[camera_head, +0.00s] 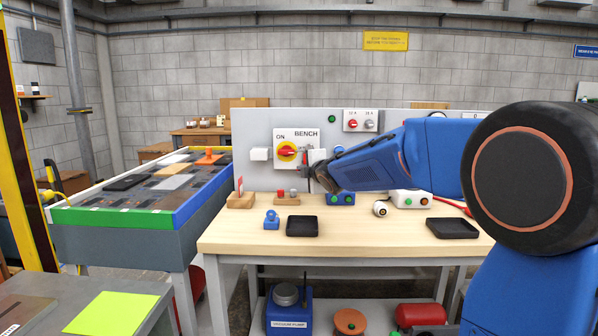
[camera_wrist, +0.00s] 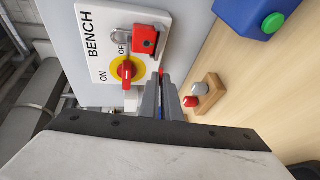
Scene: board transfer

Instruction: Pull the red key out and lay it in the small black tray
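My gripper (camera_wrist: 161,82) reaches toward the panel just below the BENCH switch. A narrow strip of red and blue shows between its fingers. I cannot tell whether this is the red key in its grip or something behind. In the head view my gripper (camera_head: 316,178) is right of the switch's red handle (camera_head: 287,152). In the wrist view a red lock body (camera_wrist: 145,40) hangs on a grey piece by OFF, apart from the fingers. No clear key shape shows. A small black tray (camera_head: 302,234) lies empty on the bench; another black tray (camera_head: 452,236) lies right.
A wooden block (camera_head: 287,199) with a red and a grey peg stands under the switch. A blue button box (camera_head: 341,199), a small blue item (camera_head: 271,220) and a wooden stand (camera_head: 240,200) are nearby. The front of the bench (camera_head: 360,240) is clear.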

